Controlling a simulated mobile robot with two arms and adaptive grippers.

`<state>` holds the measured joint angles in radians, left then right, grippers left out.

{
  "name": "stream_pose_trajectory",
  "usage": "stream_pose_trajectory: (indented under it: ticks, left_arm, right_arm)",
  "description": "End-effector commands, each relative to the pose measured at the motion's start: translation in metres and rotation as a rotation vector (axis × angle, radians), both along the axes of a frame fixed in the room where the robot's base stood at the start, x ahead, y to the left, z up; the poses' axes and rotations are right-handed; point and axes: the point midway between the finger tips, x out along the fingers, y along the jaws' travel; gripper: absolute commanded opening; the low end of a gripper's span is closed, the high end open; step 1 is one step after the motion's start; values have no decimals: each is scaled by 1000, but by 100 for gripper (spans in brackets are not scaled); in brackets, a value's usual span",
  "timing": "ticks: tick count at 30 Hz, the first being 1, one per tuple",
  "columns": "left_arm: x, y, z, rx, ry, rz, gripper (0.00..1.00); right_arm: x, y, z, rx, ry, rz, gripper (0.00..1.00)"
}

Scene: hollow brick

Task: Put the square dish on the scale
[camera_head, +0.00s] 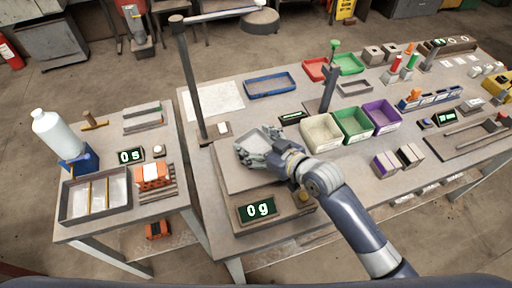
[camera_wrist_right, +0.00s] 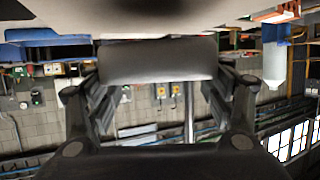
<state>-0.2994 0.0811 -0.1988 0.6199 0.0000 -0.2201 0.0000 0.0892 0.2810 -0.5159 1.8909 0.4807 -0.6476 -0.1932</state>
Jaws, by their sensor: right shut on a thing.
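The square dish (camera_head: 246,148) is pale grey and shows in the head view over the scale's plate. My right gripper (camera_head: 272,155) is shut on the dish's right side. In the right wrist view a grey wall of the dish (camera_wrist_right: 158,62) sits between the two fingers (camera_wrist_right: 158,95). The scale (camera_head: 232,176) is a flat light plate near the left edge of the main table, with a display (camera_head: 262,208) reading 0 g. The hand hides part of the dish. Whether the dish touches the plate is hard to tell. My left gripper is not in view.
A dark post (camera_head: 190,80) stands behind the scale. White, green and purple bins (camera_head: 322,134) stand to the right, with a blue tray (camera_head: 270,85) farther back. A side table (camera_head: 110,225) at the left holds a bottle (camera_head: 57,138) and a divided tray (camera_head: 95,197).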

Motion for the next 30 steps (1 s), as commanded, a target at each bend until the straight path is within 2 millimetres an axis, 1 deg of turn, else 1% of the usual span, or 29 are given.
stream_pose_trajectory:
  ticks: [1, 3, 6, 17, 18, 20, 21, 30]
  left_arm:
    - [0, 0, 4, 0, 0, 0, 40]
    - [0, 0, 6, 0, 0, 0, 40]
    - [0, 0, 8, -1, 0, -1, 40]
    - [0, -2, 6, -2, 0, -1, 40]
    - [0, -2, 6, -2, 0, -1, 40]
    - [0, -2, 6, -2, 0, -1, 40]
    - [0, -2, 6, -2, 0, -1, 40]
    - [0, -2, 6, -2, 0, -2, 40]
  right_arm:
    - [-1, 0, -8, -3, 8, 1, 50]
    - [-2, 0, -18, -2, 7, 0, 50]
    - [-1, 0, -28, -1, 4, -1, 50]
    - [-1, -1, -34, -2, 2, 0, 50]
    - [-1, -1, -34, -1, 2, 0, 79]
    - [-1, -1, -33, -1, 3, 0, 92]
    - [-1, -1, -33, -1, 3, 0, 94]
    - [-1, -1, -33, -1, 3, 0, 94]
